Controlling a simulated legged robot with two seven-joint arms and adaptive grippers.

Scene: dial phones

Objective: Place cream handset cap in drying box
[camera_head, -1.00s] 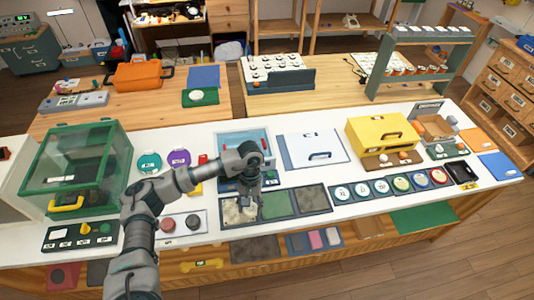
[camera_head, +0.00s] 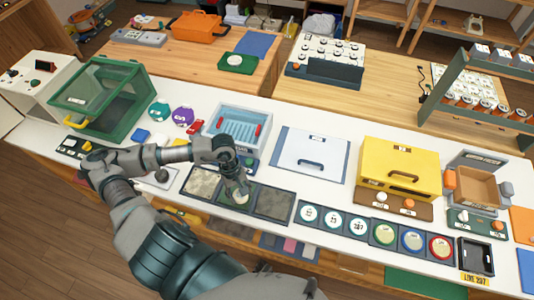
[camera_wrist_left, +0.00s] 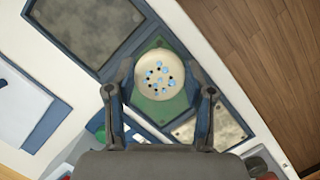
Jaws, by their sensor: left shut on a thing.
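The cream handset cap (camera_wrist_left: 160,75) is round, with small holes and pale blue drop-like spots on its face. My left gripper (camera_wrist_left: 160,95) is shut on it, a finger at each side, over the green middle pad (camera_wrist_left: 178,106). In the head view the gripper (camera_head: 238,190) points down, with the cap (camera_head: 240,198) at its fingertips; any gap to the pad is hard to tell. No box is clearly labelled as the drying box: a green box with clear panels (camera_head: 97,92) stands left, a blue ribbed-floor bin (camera_head: 237,127) behind the gripper, and a closed yellow box (camera_head: 400,168) right.
Speckled grey pads (camera_head: 202,182) and (camera_head: 272,203) flank the green one. A white panel with a handle (camera_head: 311,153) lies right of the bin. Round discs (camera_head: 332,220) line the front right. Purple (camera_head: 182,116) and teal discs lie beside the green box.

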